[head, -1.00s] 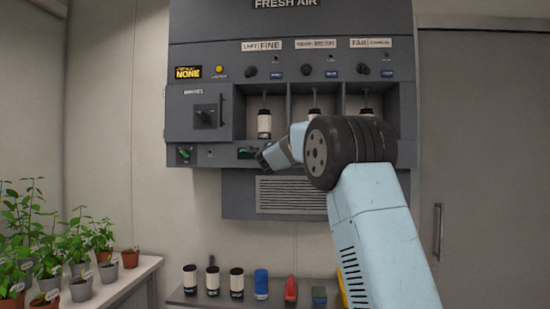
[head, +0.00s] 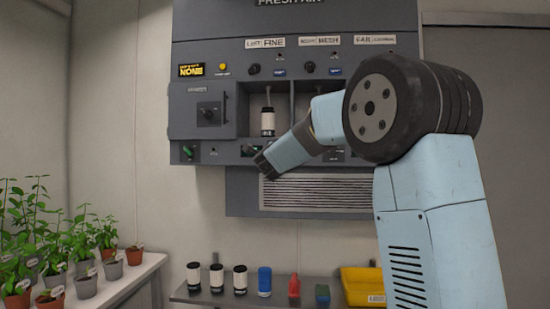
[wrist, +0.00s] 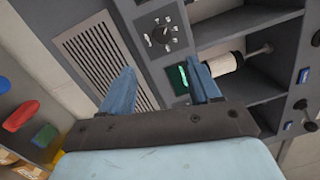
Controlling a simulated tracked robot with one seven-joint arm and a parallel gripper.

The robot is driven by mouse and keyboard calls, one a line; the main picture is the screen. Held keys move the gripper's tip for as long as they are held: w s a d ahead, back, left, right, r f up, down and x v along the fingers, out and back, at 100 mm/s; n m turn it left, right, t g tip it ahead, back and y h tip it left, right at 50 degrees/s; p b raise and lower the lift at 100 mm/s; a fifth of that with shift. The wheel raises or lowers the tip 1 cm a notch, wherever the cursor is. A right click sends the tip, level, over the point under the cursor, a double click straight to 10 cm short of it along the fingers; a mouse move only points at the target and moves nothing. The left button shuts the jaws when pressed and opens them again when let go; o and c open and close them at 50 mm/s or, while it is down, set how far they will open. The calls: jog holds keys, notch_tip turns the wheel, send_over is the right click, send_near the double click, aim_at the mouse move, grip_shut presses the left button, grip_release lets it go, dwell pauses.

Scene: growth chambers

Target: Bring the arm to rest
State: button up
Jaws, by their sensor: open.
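My arm rises from the lower right of the head view and bends left at a large dark joint, in front of the right part of the grey fresh-air unit (head: 290,180). A white canister (wrist: 222,64) sits in a bay beside the right finger.
A shelf (head: 225,299) below the unit holds several black-and-white canisters, a blue one (head: 264,281), a red item (head: 294,286) and a yellow bin (head: 362,286). Potted plants (head: 85,283) stand on a white bench at left. The vent grille (head: 320,192) is close to my arm's end.

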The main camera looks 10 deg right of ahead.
jog(key=shift+s+a, duration=0.15)
jog(key=shift+s, duration=0.35)
jog(key=s+a+f+n+g+y, duration=0.1)
jog(key=s+f+n+g+y, duration=0.15)
jog(key=s+n, duration=0.6)
jog(key=s+a+f+n+g+y, duration=0.15)
jog(key=s+f+n+y, duration=0.3)
jog(key=s, duration=0.65)
jog(key=s+d+f+n+g, duration=0.2)
jog(key=s+f, duration=0.4)
jog(key=s, duration=0.4)
jog(key=s+d+f+n+g+h, duration=0.1)
jog(key=s+d+f+n+g, duration=0.1)
jog(key=s+f, duration=0.4)
jog(key=s+d+f+n+g+h, duration=0.1)
jog(key=s+d+f+n+g, duration=0.2)
jog(key=s, duration=1.1)
notch_tip(320, 180, down, 3)
jog(key=n+g, duration=0.1)
jog(key=n, duration=0.2)
jog(key=shift+s+g, duration=0.2)
jog(key=shift+g, duration=0.1)
jog(key=shift+a+f, duration=0.1)
